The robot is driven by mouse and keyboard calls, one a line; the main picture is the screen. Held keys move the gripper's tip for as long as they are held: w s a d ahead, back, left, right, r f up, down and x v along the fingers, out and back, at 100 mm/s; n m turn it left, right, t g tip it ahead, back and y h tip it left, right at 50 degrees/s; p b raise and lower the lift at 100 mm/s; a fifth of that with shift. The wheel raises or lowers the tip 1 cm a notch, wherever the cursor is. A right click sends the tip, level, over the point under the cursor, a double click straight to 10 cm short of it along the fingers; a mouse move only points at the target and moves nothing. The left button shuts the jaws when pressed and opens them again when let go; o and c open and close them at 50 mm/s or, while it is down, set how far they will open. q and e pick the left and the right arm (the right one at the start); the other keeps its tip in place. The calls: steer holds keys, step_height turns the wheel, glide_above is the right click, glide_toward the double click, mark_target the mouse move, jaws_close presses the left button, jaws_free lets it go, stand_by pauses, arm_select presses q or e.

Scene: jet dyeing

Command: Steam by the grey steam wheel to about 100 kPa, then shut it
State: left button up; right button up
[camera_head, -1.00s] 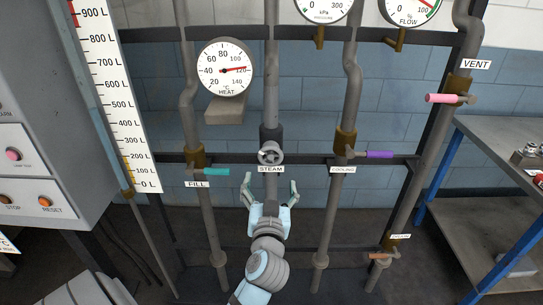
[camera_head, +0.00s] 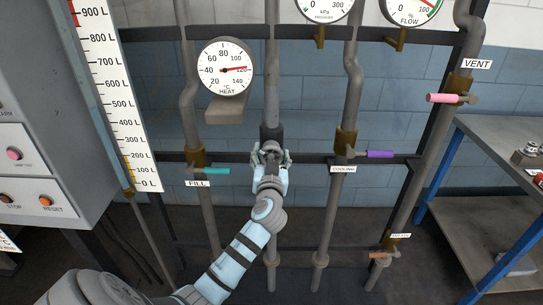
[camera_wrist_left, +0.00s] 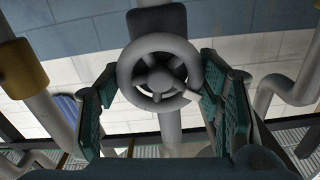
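The grey steam wheel (camera_wrist_left: 159,72) shows in the left wrist view, a round handwheel with spokes on a vertical pipe. In the head view the steam wheel (camera_head: 271,150) is partly hidden by my left gripper (camera_head: 271,157). The fingers of my left gripper (camera_wrist_left: 160,105) stand apart on both sides of the wheel; the right finger is very near its rim, and I cannot tell if it touches. The pressure gauge (camera_head: 326,8) is cut off at the top edge and its needle does not show. My right gripper is not in view.
A teal fill handle (camera_head: 215,171) is left of the wheel and a purple cooling handle (camera_head: 380,154) right of it. The heat gauge (camera_head: 224,69) hangs above left. A pink vent handle (camera_head: 442,98) and a metal table (camera_head: 500,150) are at the right.

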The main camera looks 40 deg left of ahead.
arm_select(q)
steer(key=c, duration=0.5)
steer(key=shift+o, duration=0.2)
steer(key=shift+m, duration=0.3)
steer(key=m+p, duration=0.1)
steer(key=m, duration=0.4)
steer(key=shift+p, duration=0.3)
steer(key=m+p, duration=0.1)
steer(key=m, duration=0.4)
steer(key=shift+d+f+m+p, duration=0.1)
steer(key=shift+f+m+p, duration=0.05)
steer(key=shift+m+p, duration=0.25)
steer(key=o, duration=1.2)
steer(key=shift+c, duration=0.2)
